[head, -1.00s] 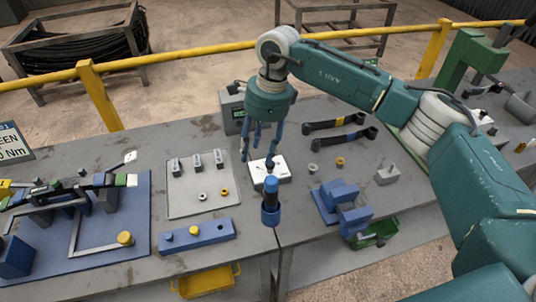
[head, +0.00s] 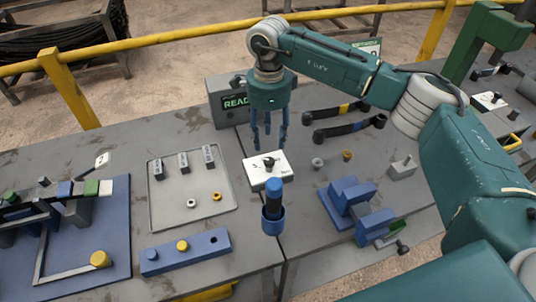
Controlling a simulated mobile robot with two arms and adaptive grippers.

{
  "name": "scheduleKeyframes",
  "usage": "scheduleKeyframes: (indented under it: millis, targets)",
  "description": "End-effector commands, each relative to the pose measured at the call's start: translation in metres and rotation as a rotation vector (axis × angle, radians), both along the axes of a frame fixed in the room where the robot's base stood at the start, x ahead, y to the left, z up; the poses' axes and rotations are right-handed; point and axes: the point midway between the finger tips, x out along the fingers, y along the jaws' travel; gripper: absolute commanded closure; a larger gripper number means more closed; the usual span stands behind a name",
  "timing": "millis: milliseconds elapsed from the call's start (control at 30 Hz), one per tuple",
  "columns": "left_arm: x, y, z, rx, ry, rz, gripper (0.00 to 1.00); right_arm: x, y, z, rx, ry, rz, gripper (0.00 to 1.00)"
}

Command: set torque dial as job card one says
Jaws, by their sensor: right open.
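The torque dial is a black knob (head: 269,162) on a white box (head: 254,172) near the middle of the bench. My right gripper (head: 270,146) is open, fingers pointing down, just behind and above the knob in the picture. I cannot tell whether a fingertip touches it. The markings on the box are too small to read, so the setting is unclear. A sign or card (head: 370,46) shows partly behind my right arm; its text is unreadable, and I cannot tell whether it is job card one. My left gripper is out of view.
A blue-handled tool (head: 274,192) stands in a blue holder close in front of the dial. A grey box (head: 222,88) with a "READ…" display stands behind. A parts tray (head: 166,217) lies left, blue blocks (head: 352,196) right. Black-handled wrenches (head: 350,130) lie behind right.

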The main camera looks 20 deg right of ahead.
Motion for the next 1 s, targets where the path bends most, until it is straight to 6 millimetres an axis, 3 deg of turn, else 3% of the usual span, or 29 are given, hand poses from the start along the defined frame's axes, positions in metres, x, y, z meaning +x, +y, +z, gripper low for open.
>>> scheduleKeyframes:
  millis: [100,400,567,833,1000]
  targets:
    - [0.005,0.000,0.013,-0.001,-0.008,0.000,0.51,-0.002,0.000,-0.021,-0.001,0.005,0.000,0.55]
    - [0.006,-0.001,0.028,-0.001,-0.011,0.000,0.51,-0.001,0.000,-0.070,0.001,0.003,-0.001,0.55]
    - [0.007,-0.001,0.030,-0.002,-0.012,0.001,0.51,-0.001,0.000,-0.081,0.000,0.000,0.001,0.55]
    - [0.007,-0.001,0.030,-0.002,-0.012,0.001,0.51,0.000,0.000,-0.083,0.000,-0.001,0.001,0.55]
    - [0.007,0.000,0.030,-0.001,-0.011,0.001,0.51,0.000,0.000,-0.083,0.000,0.000,0.001,0.87]
